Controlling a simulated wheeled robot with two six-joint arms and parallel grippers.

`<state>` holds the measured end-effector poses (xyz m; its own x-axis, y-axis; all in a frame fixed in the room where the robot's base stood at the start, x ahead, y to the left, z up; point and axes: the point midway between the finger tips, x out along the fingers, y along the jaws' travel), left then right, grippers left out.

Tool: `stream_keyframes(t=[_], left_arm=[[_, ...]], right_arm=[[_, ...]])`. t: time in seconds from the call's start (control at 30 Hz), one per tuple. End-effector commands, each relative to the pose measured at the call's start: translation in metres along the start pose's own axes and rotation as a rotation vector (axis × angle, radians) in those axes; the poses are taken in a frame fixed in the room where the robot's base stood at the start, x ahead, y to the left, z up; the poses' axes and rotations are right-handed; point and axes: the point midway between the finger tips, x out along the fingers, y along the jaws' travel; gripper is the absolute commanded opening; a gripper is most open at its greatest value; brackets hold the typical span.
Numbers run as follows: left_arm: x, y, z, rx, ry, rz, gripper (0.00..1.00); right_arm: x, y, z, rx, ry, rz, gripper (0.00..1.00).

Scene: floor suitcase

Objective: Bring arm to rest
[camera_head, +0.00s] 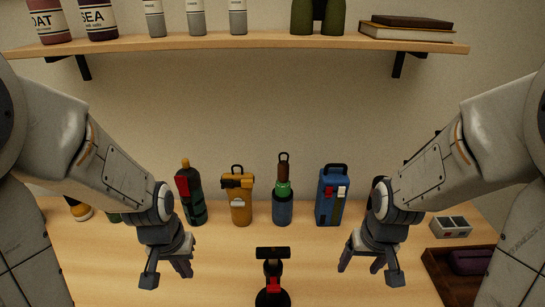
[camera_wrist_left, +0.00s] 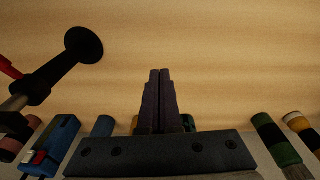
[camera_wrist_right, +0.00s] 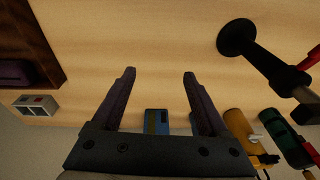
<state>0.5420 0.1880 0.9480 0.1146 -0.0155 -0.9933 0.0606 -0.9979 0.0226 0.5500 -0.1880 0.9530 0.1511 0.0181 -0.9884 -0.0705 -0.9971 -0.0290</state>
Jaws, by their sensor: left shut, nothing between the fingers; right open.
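My left arm comes in from the left in the head view, and its gripper (camera_head: 168,268) hangs above the table at the left of centre. In the left wrist view the left gripper (camera_wrist_left: 160,75) has its fingers together with nothing between them. My right gripper (camera_head: 370,268) hangs above the table at the right of centre. In the right wrist view the right gripper (camera_wrist_right: 160,75) has its fingers wide apart and empty. Neither gripper touches anything that I can see.
A dark stand (camera_head: 272,280) with a red part is between the grippers. Behind are a dark green bottle (camera_head: 190,195), yellow container (camera_head: 238,200), blue-green bottle (camera_head: 282,205) and blue container (camera_head: 332,195). A brown tray (camera_head: 445,280) and grey box (camera_head: 450,227) are at right. A shelf (camera_head: 240,43) is above.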

Motion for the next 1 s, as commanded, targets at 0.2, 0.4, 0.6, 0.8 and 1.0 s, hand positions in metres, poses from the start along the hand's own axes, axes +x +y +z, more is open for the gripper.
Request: stream_keyframes(t=[0.2,0.4,0.6,0.8,1.0], left_arm=[[-0.033,0.053,0.006,0.223,0.083,0.024,0.0],[-0.06,0.106,0.056,0.451,0.006,0.072,0.0],[-0.082,0.133,0.107,0.643,-0.066,0.101,0.0],[-0.088,0.135,0.122,0.697,-0.092,0.106,0.0],[-0.087,0.135,0.122,0.694,-0.092,0.106,0.0]], right_arm=[[-0.03,-0.05,0.014,-0.235,0.045,-0.024,0.77],[-0.058,-0.103,0.064,-0.462,-0.032,-0.075,0.77],[-0.082,-0.129,0.114,-0.652,-0.105,-0.107,0.77],[-0.088,-0.134,0.129,-0.705,-0.129,-0.113,0.77],[-0.088,-0.133,0.129,-0.703,-0.129,-0.113,0.77]])
